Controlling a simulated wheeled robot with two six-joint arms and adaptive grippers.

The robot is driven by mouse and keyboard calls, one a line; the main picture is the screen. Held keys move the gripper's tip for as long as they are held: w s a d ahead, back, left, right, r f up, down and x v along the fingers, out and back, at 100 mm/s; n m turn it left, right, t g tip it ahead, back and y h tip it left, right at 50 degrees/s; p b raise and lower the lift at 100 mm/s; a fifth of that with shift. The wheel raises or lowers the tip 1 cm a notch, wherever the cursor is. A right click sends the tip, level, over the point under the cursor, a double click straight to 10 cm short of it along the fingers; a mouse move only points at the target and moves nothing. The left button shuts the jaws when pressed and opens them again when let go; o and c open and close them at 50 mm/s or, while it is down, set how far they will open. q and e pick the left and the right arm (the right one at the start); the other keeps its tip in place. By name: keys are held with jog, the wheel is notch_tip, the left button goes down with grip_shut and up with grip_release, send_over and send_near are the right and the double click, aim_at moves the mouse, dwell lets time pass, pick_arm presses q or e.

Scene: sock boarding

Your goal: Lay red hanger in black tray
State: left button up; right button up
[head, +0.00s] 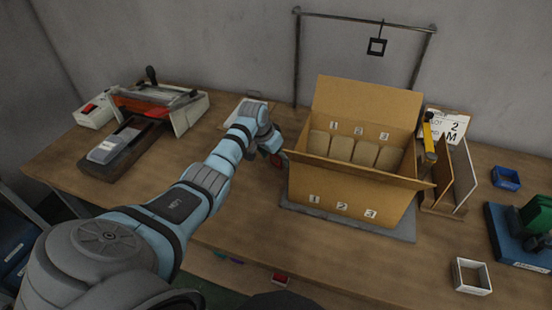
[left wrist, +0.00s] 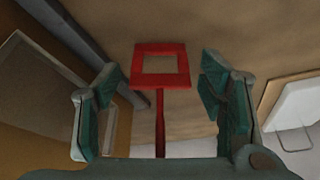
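The red hanger (left wrist: 160,85), a square frame on a thin stem, shows in the left wrist view between the fingers of my left gripper (head: 270,148). The fingers are wide apart with a gap on each side of the frame, so the gripper is open. I cannot tell how the hanger is supported. In the head view the gripper is just left of the cardboard box, and a small reddish bit shows beside it. A long dark tray-like holder (head: 118,167) with a grey piece on it lies at the left; I cannot tell if it is the black tray. My right gripper is not in view.
The open cardboard box (head: 340,192) stands on a grey mat (head: 400,233). A black square hanger (head: 376,47) hangs from a metal rack behind. The table's left front is mostly clear.

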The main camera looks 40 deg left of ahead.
pick_arm(q)
jog(key=c, duration=0.6)
